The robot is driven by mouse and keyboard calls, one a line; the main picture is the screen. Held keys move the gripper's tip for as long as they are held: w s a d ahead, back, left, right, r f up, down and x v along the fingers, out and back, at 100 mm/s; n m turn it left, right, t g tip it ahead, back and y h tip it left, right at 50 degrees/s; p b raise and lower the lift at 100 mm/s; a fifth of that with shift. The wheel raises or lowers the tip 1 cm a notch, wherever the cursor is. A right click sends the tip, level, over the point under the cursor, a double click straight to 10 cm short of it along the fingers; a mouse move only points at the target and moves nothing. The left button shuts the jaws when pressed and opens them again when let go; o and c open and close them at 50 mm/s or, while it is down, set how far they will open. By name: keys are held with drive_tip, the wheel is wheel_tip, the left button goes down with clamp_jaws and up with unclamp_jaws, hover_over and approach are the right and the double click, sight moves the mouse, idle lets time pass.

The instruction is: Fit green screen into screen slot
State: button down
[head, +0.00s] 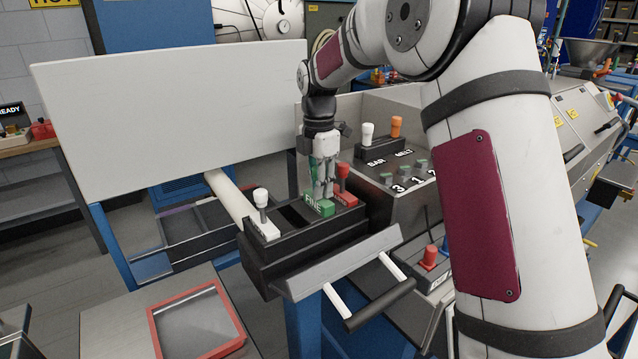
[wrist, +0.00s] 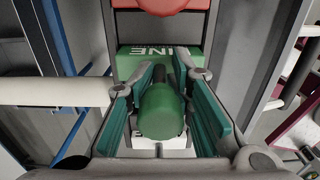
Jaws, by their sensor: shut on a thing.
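The green screen (head: 320,206) shows a green top with white lettering reading FINE, standing in the black rack (head: 270,247) between a white screen (head: 262,228) and a red screen (head: 345,198). My gripper (head: 322,188) points down over it, shut on its upright green handle. In the wrist view the round green handle end lies between the fingers (wrist: 172,85), with the green screen's lettered top (wrist: 130,62) beyond. The screen's lower part is hidden in the rack; how deep it sits I cannot tell. I cannot pick out which opening is the screen slot.
A dark gap shows between the white and green tops. A sloped grey tray (head: 335,265) with a black-gripped bar (head: 380,305) is in front. A red-framed panel (head: 155,320) lies on the lower left table. A grey console (head: 385,180) with levers stands close right.

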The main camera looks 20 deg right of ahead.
drive_tip(key=shift+f, duration=0.55)
drive_tip(key=c, duration=1.3)
unclamp_jaws()
wheel_tip(320, 180, up, 11)
drive_tip(key=shift+f, duration=0.1)
drive_tip(key=shift+r, duration=0.6)
